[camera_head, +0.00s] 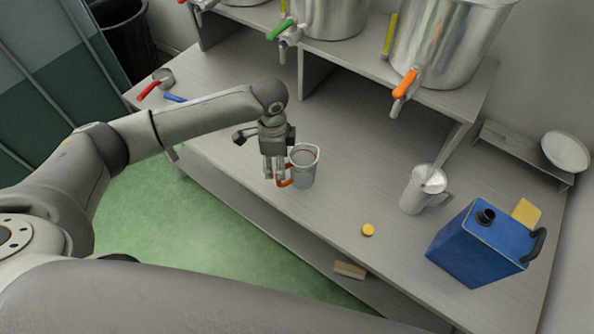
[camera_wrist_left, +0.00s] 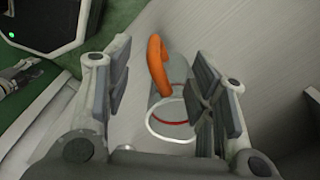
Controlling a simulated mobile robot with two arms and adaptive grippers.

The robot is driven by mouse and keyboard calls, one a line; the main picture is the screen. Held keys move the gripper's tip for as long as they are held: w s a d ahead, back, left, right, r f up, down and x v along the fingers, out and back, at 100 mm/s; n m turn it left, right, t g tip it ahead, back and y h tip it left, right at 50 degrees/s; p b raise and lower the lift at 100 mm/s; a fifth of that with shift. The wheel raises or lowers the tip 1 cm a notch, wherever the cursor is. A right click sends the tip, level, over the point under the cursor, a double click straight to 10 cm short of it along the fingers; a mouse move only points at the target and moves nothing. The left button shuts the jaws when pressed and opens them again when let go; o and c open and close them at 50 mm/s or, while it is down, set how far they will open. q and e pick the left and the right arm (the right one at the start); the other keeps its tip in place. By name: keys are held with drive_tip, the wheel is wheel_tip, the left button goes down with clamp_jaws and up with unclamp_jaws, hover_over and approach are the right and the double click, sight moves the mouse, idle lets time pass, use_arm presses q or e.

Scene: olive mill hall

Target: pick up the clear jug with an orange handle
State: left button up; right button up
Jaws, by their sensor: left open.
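A clear jug (camera_head: 303,167) with an orange handle stands upright on the grey bench, near its front edge. Its orange handle (camera_head: 285,182) points to the front left in the head view. My left gripper (camera_head: 274,174) is at the jug's left side, close to the handle. In the left wrist view the open fingers (camera_wrist_left: 158,92) stand on either side of the orange handle (camera_wrist_left: 157,66), and the jug's white rim (camera_wrist_left: 172,137) and a red line show between them. I cannot tell whether a finger touches the jug. My right gripper is not in view.
A metal jug (camera_head: 417,192), a yellow cap (camera_head: 368,230) and a blue canister (camera_head: 477,247) stand to the right on the bench (camera_head: 345,215). Steel tanks with taps (camera_head: 440,45) stand on a raised shelf behind. A red-handled scoop (camera_head: 163,77) lies at the far left.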

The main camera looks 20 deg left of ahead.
sight(295, 172)
use_arm(q)
wheel_tip(295, 172, down, 5)
drive_tip(key=shift+r, duration=0.1)
